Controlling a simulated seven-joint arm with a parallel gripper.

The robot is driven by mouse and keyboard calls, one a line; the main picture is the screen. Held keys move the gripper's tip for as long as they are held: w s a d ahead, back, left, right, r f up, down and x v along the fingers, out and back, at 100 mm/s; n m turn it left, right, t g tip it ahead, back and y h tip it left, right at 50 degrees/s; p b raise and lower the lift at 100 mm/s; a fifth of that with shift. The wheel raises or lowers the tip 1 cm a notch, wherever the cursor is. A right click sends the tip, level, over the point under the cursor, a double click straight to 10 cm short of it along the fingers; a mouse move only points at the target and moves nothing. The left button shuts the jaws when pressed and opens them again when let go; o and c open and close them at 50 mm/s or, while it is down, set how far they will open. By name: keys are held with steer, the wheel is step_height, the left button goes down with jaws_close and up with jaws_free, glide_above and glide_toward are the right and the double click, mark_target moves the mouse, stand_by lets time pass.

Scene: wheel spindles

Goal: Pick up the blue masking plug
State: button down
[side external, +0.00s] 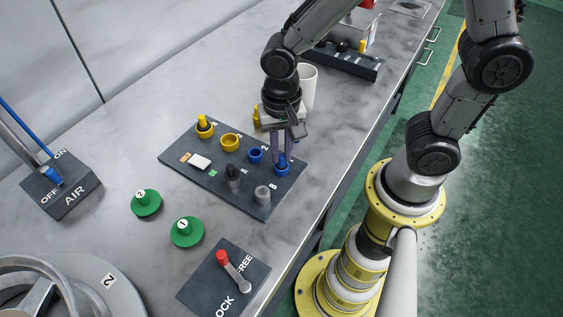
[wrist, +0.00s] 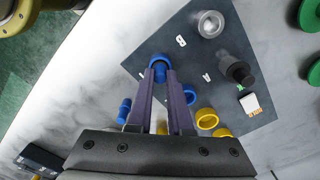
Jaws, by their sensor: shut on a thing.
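The dark board (side external: 185,158) lies on the grey bench. The blue masking plug (side external: 281,170) is at the board's right end in the side view. My gripper (side external: 283,159) points down over it and is shut on its upper part. In the wrist view my gripper (wrist: 159,74) has its fingertips against the blue plug (wrist: 158,61); the fingers hide part of it. The plug looks upright and at the board; I cannot tell whether it is lifted.
Beside the plug are a blue ring (side external: 256,155), a yellow ring (side external: 229,142), a yellow plug (side external: 203,123) and grey spindles (side external: 263,194). A white cup (side external: 308,85) stands behind my gripper. Another blue piece (wrist: 124,111) shows left of the fingers.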

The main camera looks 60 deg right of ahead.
mark_target(281, 155)
stand_by(0.3)
steer(key=shift+r, duration=0.5)
step_height(281, 155, up, 2)
steer(key=shift+r, duration=0.1)
steer(key=s+d+r, duration=0.5)
steer(key=s+r, duration=0.4)
steer(key=s, duration=0.4)
steer(key=shift+r, duration=0.4)
